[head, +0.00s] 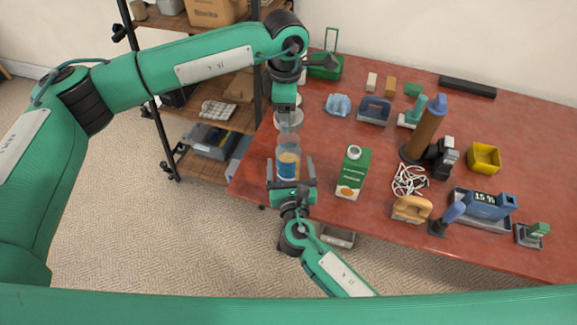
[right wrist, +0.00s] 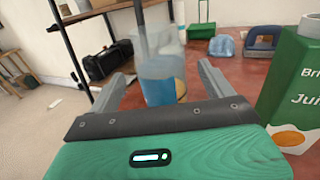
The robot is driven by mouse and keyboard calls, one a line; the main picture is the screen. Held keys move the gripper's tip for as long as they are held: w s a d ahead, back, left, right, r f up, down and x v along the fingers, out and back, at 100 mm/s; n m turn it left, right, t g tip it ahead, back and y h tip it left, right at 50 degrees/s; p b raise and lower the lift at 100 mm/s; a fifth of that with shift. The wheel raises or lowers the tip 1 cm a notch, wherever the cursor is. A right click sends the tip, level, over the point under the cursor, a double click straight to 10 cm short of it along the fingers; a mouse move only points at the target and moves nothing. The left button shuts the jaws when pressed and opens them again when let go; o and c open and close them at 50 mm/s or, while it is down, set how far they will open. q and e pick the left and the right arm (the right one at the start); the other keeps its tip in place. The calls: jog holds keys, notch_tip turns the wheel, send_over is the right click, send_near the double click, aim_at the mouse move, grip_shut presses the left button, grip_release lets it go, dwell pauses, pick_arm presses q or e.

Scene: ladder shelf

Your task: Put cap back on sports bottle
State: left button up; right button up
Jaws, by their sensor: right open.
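A see-through bottle with blue in its lower part (head: 288,168) stands near the table's left front edge. In the right wrist view the bottle (right wrist: 157,85) shows ahead, between the fingers. My right gripper (head: 291,172) is open, with a finger on each side of the bottle's lower part and a gap visible on both sides. My left gripper (head: 287,104) points down above the bottle, beside a clear round shape (head: 289,121). I cannot tell whether its fingers hold anything. No separate cap can be made out clearly.
A green juice carton (head: 353,172) stands close to the right of my right gripper. A ladder shelf (head: 214,118) stands behind left.

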aim_at(288, 143)
jog(key=w, duration=0.7)
jog(key=shift+w+a, duration=0.1)
jog(key=shift+a, duration=0.2)
jog(key=c, duration=1.5)
pick_arm(q)
jog(key=shift+f, duration=2.5)
pick_arm(e)
jog(key=shift+o, duration=0.2)
